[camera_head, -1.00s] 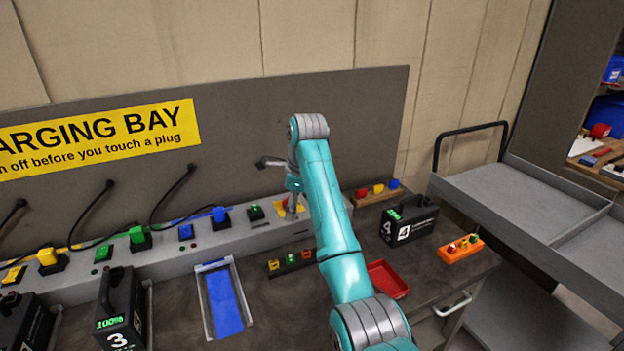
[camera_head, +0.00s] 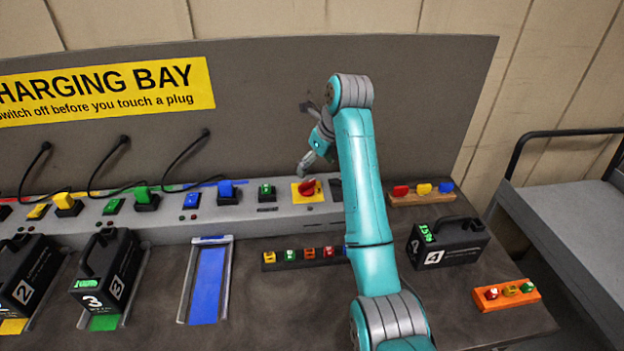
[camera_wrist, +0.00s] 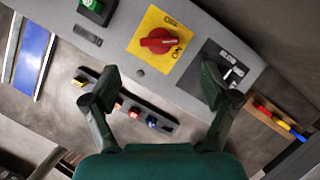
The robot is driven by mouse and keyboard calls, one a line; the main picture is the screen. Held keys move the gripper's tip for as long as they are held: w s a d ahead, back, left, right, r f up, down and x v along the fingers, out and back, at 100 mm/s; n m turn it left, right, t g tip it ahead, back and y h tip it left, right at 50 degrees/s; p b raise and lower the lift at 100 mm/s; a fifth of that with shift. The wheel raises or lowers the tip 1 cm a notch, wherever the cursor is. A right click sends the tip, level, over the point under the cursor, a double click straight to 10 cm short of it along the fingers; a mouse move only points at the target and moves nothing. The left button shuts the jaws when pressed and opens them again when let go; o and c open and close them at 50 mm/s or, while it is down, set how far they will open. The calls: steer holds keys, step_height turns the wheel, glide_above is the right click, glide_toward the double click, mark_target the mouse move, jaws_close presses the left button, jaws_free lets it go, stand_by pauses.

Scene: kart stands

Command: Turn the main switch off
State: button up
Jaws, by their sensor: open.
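The main switch (camera_head: 308,189) is a red rotary knob on a yellow square plate, set in the grey rail along the back of the bench. In the wrist view the red knob (camera_wrist: 158,41) lies ahead of the fingers, with lettering on its yellow plate. My gripper (camera_head: 308,166) is just above and beside the knob in the head view. In the wrist view my gripper (camera_wrist: 160,85) shows its two fingers spread apart with nothing between them. I cannot tell from the head view whether a finger touches the knob.
A dark plate with a small toggle (camera_wrist: 228,75) sits right of the switch. A green switch (camera_head: 266,192) and blue plug (camera_head: 229,191) stand left. Battery 4 (camera_head: 446,243) and a strip of coloured blocks (camera_head: 303,255) are on the bench. An empty blue-floored bay (camera_head: 207,285) lies left.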

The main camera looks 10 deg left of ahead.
mark_target(307, 183)
steer(key=x, duration=0.8)
steer(key=shift+f, duration=0.1)
steer(key=c, duration=1.2)
